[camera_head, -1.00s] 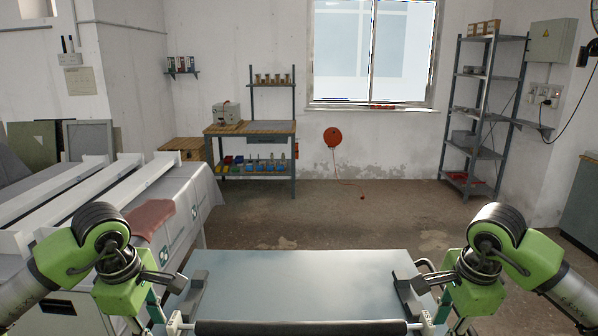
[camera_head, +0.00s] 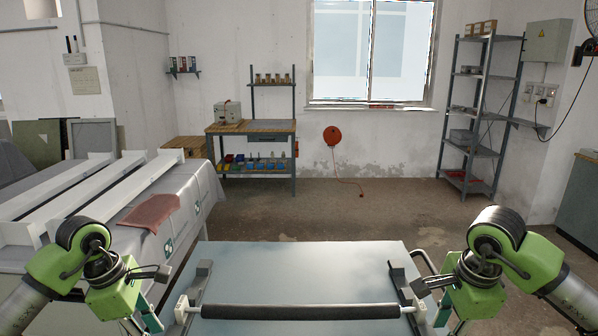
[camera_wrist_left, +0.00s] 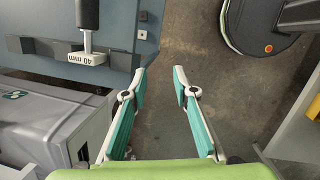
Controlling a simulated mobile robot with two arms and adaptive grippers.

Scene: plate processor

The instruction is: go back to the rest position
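My left gripper (camera_wrist_left: 161,75) is open in the left wrist view, with nothing between its teal fingers. It also shows at the lower left of the head view (camera_head: 150,318), just left of the roller and apart from it. My right gripper (camera_head: 447,316) is at the lower right, beside the roller's right end; its fingertips are partly out of frame, so its opening is unclear.
A cloth-covered table (camera_head: 195,205) with long white beams and a red cloth (camera_head: 150,212) stands close on the left. A workbench (camera_head: 250,128) and a metal shelf (camera_head: 468,120) stand at the back wall. Open floor (camera_head: 350,215) lies beyond the tabletop.

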